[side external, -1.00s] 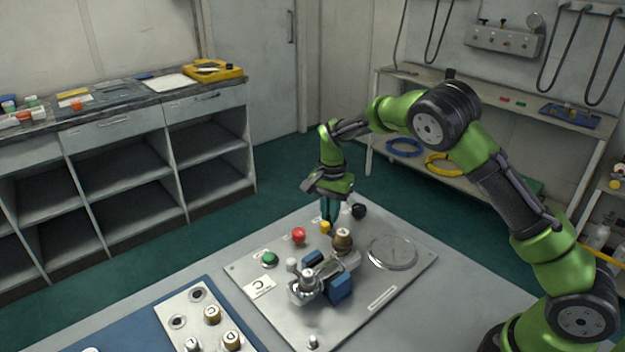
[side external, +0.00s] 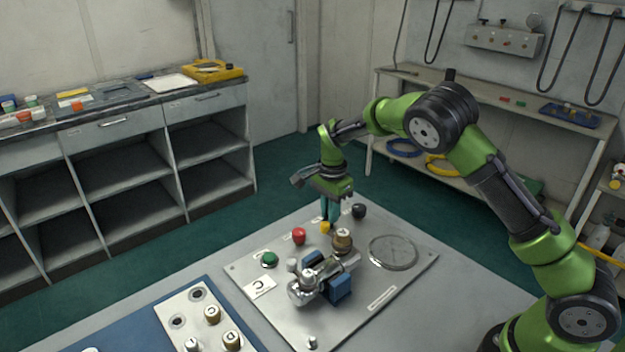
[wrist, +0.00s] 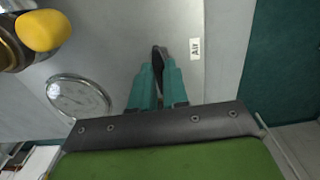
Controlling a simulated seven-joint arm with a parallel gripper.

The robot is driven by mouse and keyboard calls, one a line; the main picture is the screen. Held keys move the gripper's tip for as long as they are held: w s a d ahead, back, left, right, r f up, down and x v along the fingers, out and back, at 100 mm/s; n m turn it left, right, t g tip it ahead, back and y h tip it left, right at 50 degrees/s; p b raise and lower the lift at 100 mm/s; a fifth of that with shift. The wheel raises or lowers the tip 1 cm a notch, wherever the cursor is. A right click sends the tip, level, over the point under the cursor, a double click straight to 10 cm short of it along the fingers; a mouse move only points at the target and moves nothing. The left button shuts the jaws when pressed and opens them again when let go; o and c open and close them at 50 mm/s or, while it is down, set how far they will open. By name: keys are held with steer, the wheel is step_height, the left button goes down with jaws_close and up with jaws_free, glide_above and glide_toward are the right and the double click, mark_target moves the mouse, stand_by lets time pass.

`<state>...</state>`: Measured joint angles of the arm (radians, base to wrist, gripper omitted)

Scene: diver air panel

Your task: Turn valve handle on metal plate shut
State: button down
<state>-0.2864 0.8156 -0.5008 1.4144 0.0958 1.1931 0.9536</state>
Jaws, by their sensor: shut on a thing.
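The metal plate (side external: 290,315) lies on the table and carries coloured knobs and a chrome and brass fitting. My gripper (side external: 331,220) points down at its far edge, behind the yellow knob (side external: 325,227). In the wrist view my gripper's teal fingers (wrist: 158,80) are closed around a thin dark handle (wrist: 157,55), beside a label reading "Air" (wrist: 195,48). The fingers hide part of the handle. In the side view a black knob (side external: 358,211) stands just right of the fingers; I cannot tell whether it belongs to the gripped handle.
A red knob (side external: 299,236) and a green knob (side external: 269,259) stand left along the plate. A brass knob (side external: 342,238), the chrome fitting (side external: 305,288) and a round gauge (side external: 392,252) are nearer. A second panel (side external: 190,315) lies at the front left.

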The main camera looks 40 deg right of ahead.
steer(key=c, duration=1.1)
jaws_free()
steer(key=shift+r, duration=0.1)
step_height(320, 180, up, 17)
steer(key=shift+f, duration=0.1)
